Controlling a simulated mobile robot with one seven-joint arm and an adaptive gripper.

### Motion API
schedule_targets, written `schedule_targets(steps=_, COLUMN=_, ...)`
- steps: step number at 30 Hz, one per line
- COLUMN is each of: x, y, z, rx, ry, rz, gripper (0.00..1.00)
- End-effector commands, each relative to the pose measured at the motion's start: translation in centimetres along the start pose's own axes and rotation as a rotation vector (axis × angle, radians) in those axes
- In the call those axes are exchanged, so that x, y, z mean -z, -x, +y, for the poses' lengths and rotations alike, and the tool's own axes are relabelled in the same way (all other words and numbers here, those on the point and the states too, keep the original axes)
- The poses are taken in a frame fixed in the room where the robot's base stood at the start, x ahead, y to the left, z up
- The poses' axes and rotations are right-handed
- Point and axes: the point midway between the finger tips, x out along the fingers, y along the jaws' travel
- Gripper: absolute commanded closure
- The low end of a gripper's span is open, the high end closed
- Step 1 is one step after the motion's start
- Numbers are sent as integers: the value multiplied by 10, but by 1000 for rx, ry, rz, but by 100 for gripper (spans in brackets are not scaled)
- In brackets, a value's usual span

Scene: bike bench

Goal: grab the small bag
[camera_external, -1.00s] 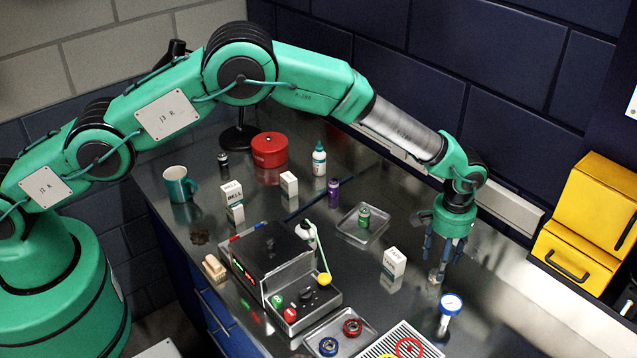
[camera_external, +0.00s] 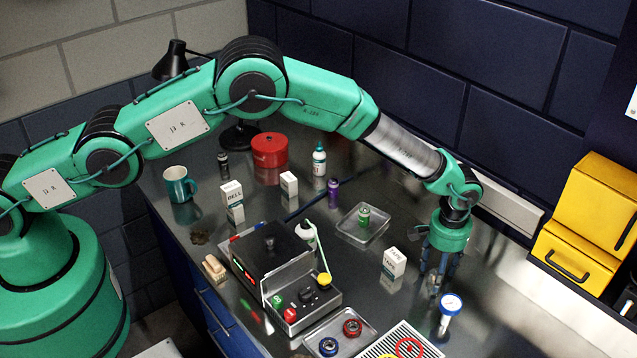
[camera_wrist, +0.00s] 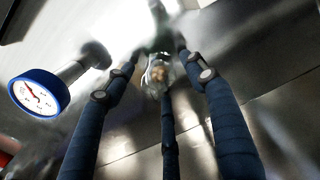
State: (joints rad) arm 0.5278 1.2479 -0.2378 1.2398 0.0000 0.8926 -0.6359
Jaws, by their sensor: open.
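The small bag looks like a clear packet with something brownish inside; it shows in the wrist view (camera_wrist: 158,74) between the finger ends, and as a small blurry shape in the external view (camera_external: 434,290). My gripper (camera_external: 438,272) points down over it at the right of the bench. In the wrist view, the blue fingers of my gripper (camera_wrist: 158,58) are spread around the bag. I cannot tell whether any finger touches it. Fingers partly hide the bag in the external view.
A blue-rimmed gauge (camera_external: 450,304) stands close in front of my gripper. Yellow bins (camera_external: 590,215) are at the right. Some bench to the right is clear.

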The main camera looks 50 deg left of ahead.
Motion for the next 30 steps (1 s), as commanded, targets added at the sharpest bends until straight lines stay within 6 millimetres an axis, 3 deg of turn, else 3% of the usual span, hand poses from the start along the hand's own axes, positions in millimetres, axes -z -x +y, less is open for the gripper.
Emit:
schedule_targets(steps=19, x=0, y=-4, z=0, rx=0, ry=0, rz=1, gripper=45)
schedule_targets(steps=20, x=0, y=-4, z=0, rx=0, ry=0, rz=1, gripper=46)
schedule_targets(steps=25, x=0, y=-4, z=0, rx=0, ry=0, rz=1, gripper=78)
schedule_targets(steps=30, x=0, y=-4, z=0, rx=-1, ry=0, rz=1, gripper=79)
